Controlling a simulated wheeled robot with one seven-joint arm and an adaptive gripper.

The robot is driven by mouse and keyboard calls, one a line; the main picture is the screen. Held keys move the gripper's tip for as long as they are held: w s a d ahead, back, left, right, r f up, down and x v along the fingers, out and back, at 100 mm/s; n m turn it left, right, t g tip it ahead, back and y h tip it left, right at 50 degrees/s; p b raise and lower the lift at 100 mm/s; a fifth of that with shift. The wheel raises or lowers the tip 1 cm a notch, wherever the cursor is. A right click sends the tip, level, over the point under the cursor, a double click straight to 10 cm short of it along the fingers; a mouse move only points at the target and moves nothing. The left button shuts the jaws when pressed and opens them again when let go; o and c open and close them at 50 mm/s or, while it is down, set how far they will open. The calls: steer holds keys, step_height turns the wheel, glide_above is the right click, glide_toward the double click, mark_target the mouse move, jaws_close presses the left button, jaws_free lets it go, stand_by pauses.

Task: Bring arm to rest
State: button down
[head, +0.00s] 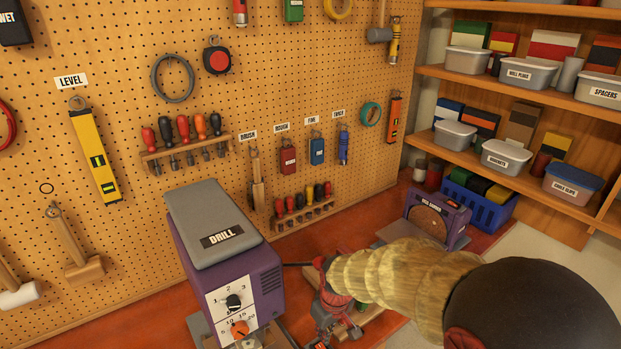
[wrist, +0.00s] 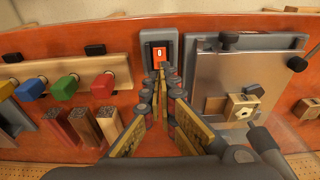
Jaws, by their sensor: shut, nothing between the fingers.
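My arm reaches into the head view from the lower right, with a yellow ribbed sleeve. My gripper (head: 335,322) is low over the red bench, just right of the drill (head: 225,255), and partly hidden by the arm. In the wrist view my gripper (wrist: 161,85) has its fingers together with nothing between them.
In the wrist view, a rack with coloured knobs (wrist: 66,88) stands left and a metal plate fixture (wrist: 240,75) right, both close to the fingers. In the head view, a purple machine (head: 437,220) and a blue crate (head: 478,205) stand behind the arm. A tool-hung pegboard (head: 120,60) backs the bench.

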steer(key=s+d+r+m+t+b, duration=0.2)
steer(key=s+d+r+m+b, duration=0.1)
steer(key=s+d+r, duration=0.4)
steer(key=s+d+r+m+t+h+b, duration=0.1)
steer(key=s+d+r+m+t+b, duration=0.1)
steer(key=s+d+r, duration=0.5)
steer(key=s+r+m+b, duration=0.1)
steer(key=s+r+b, duration=0.1)
steer(key=s, duration=0.4)
steer(key=shift+m, duration=0.4)
steer(key=shift+d+r, duration=0.1)
